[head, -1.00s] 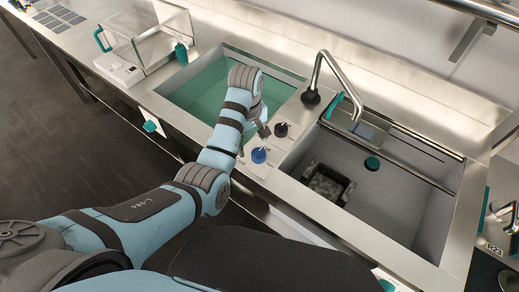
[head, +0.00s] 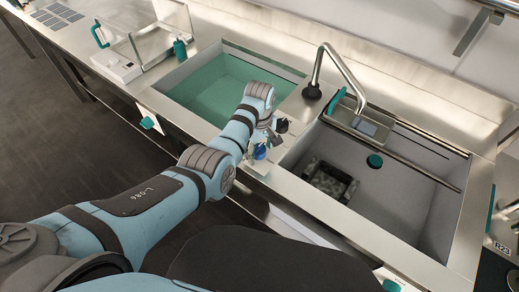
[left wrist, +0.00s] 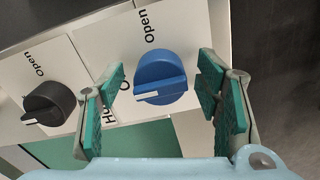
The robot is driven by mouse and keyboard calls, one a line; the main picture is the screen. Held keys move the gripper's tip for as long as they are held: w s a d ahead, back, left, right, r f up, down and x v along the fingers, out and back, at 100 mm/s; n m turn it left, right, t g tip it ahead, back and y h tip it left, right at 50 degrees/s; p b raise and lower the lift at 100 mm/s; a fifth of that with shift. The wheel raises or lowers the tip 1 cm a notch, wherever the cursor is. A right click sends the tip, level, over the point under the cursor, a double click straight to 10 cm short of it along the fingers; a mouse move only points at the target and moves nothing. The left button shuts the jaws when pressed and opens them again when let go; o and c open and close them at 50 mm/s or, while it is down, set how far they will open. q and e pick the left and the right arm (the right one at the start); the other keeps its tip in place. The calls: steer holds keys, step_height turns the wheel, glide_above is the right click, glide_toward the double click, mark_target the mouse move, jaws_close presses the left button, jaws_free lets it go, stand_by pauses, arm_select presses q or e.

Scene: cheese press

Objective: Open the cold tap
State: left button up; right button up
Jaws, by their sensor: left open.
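The cold tap is a blue knob (left wrist: 161,78) with a white pointer mark, on a white label with "Open" printed beside it. In the left wrist view it sits between the open fingers of my left gripper (left wrist: 163,98), which appear apart from it. In the head view the blue knob (head: 261,152) is partly hidden by my left gripper (head: 265,138). A black knob (left wrist: 49,103) with its own "Open" label stands to the left in the wrist view, outside the fingers. My right gripper is not in view.
A green-tinted basin (head: 205,88) lies left of the knobs, and a grey sink (head: 405,190) with a dark block (head: 330,180) lies right. A curved metal faucet (head: 335,62) rises behind. A clear-lidded box (head: 135,55) stands at the far left.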

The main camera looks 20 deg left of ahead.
arm_select(q)
steer(key=shift+r, duration=0.1)
steer(key=c, duration=1.2)
steer(key=shift+o, duration=0.2)
